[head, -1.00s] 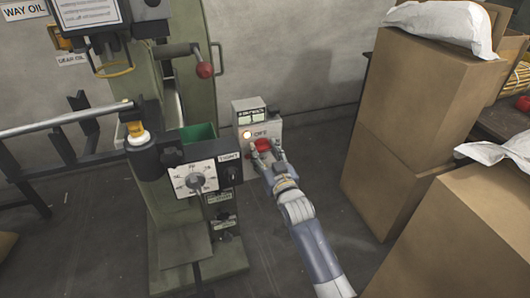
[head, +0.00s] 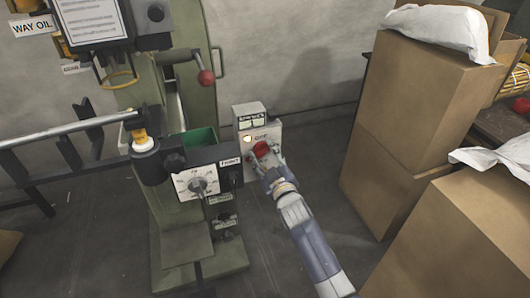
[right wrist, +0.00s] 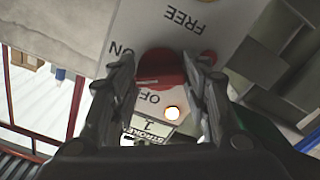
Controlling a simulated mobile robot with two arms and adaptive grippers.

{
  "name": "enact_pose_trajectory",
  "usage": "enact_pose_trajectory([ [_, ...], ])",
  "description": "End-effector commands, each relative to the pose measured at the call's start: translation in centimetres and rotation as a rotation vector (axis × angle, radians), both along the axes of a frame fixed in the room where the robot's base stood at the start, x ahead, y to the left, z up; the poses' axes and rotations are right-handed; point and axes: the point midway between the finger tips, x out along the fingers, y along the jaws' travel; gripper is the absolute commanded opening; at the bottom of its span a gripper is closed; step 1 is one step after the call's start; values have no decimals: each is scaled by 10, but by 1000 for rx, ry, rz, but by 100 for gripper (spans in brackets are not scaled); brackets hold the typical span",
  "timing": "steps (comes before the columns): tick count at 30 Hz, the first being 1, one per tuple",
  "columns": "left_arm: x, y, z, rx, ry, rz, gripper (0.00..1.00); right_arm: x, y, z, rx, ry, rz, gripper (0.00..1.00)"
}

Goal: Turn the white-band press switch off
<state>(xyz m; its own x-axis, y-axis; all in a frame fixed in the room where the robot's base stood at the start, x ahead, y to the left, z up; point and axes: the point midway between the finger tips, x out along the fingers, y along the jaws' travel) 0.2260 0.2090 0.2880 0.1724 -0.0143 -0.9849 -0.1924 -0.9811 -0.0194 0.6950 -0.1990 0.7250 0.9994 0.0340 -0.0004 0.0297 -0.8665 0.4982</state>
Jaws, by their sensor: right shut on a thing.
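The press switch is a red knob (head: 260,149) on a light grey control box (head: 245,110) beside the green press (head: 205,240). My right gripper (head: 267,155) reaches it from the lower right, with a finger on each side. In the right wrist view, the red knob (right wrist: 158,68) sits between the two dark fingers, which are shut on it and hide its sides. The labels ON, OFF and FREE surround the knob, upside down in that view. A round lamp (head: 247,139) glows on the box. I do not see my left gripper.
Tall cardboard boxes (head: 402,125) with white bags (head: 440,27) on top stand close to the right of my right arm. A white dial (head: 196,182) and a lever with a red ball (head: 206,77) are on the press. Floor between press and boxes is clear.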

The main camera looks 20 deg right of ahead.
Motion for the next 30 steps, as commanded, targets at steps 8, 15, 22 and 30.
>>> enact_pose_trajectory([
  [8, -17, 2, -14, 1, 13, -3, 0, 0, 0, 1, -264, -9, 1, 19],
  [15, -22, 3, -19, 2, 16, -4, 0, 0, 0, 0, -493, -18, 2, 19],
  [22, -20, 3, -18, 1, 14, -4, 0, 0, 0, 0, -705, -25, 1, 19],
  [30, -18, 2, -17, 2, 16, -4, 0, 0, 0, 0, -906, -32, 1, 19],
])
